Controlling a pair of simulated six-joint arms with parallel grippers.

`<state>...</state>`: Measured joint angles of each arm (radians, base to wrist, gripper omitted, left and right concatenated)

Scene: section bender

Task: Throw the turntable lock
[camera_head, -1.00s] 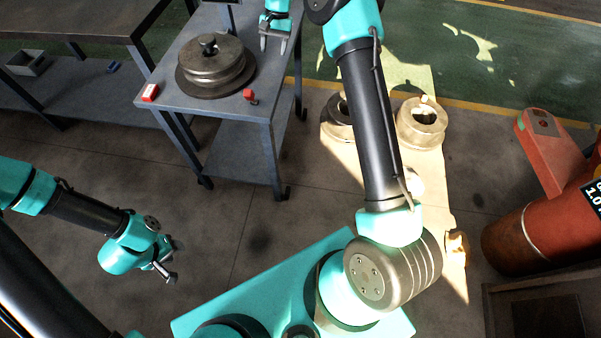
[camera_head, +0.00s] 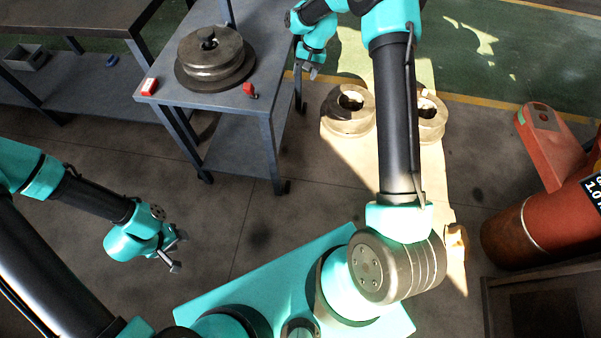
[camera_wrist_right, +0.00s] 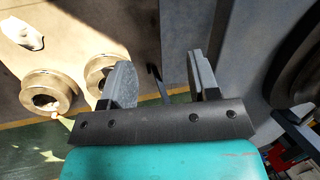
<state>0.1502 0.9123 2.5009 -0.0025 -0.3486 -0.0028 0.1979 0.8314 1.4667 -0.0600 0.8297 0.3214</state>
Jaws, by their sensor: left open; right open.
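A stack of round grey steel discs with a dark knob (camera_head: 212,58) sits on a blue-grey steel table (camera_head: 190,98). A small red part on a dark stub (camera_head: 250,89) is at the table's front right corner, and a red block (camera_head: 149,86) is at its left corner. I cannot tell which part is the turntable lock. My right gripper (camera_head: 308,70) is open and empty beside the table's right edge. In the right wrist view its fingers (camera_wrist_right: 162,82) are apart, with a thin dark bar (camera_wrist_right: 159,84) visible between them. My left gripper (camera_head: 176,252) is open and empty over the floor.
Two metal rolls (camera_head: 348,110) (camera_head: 431,116) stand on a pale surface right of the table. A red cylinder (camera_head: 530,238) and a red box (camera_head: 549,150) are at the far right. A dark bench (camera_head: 75,22) stands at the upper left.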

